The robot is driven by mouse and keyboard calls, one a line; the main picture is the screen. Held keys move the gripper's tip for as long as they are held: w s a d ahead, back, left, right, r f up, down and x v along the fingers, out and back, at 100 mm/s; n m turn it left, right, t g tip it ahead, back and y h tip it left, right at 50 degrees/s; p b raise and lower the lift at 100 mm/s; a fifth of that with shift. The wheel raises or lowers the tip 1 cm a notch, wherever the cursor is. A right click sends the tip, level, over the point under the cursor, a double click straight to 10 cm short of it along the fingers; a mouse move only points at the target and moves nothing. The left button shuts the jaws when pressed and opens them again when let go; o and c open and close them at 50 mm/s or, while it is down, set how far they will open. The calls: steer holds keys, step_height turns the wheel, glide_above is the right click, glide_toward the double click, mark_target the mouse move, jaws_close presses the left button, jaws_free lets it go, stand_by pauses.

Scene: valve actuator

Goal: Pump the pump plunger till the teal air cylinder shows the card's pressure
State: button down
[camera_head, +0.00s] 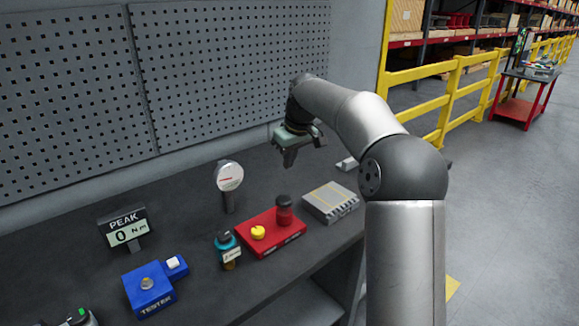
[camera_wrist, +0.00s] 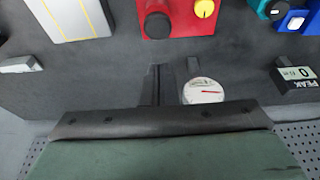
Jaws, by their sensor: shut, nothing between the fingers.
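The teal cylinder (camera_head: 227,250) stands upright on the bench with a small white label on its front; the writing is too small to read. To its right is a red base (camera_head: 270,246) carrying a yellow knob (camera_head: 257,232) and a dark round-topped post (camera_head: 284,209), which may be the pump plunger. A round dial gauge (camera_head: 229,177) with a red needle stands behind them; its reading is not legible. My gripper (camera_head: 289,158) is shut and empty, above the bench behind the red base. The wrist view shows its closed fingers (camera_wrist: 160,82) beside the gauge (camera_wrist: 204,91).
A grey box with a yellow stripe (camera_head: 331,201) lies right of the red base. A blue tester (camera_head: 152,287) and a PEAK display reading 0 Nm (camera_head: 124,230) stand at left. A small pale block (camera_head: 347,164) lies behind the grey box. A pegboard (camera_head: 230,70) bounds the back.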

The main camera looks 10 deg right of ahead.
mark_target(284, 200)
steer(key=x, duration=0.3)
steer(key=p+x, duration=0.1)
steer(key=x, duration=0.6)
steer(key=shift+s+d+f+p, duration=0.25)
steer(key=shift+s+f+p, duration=0.05)
steer(key=shift+f, duration=0.65)
steer(key=shift+f, duration=0.1)
step_height(284, 200, down, 3)
steer(key=shift+r+b, duration=0.15)
steer(key=shift+b, duration=0.8)
steer(key=shift+s, duration=0.1)
steer(key=shift+r, duration=0.1)
steer(key=shift+r+p, duration=0.35)
steer(key=shift+p, duration=0.1)
steer(key=w+v, duration=0.1)
steer(key=v, duration=1.2)
steer(key=shift+a+r, duration=0.25)
steer(key=shift+r, duration=0.15)
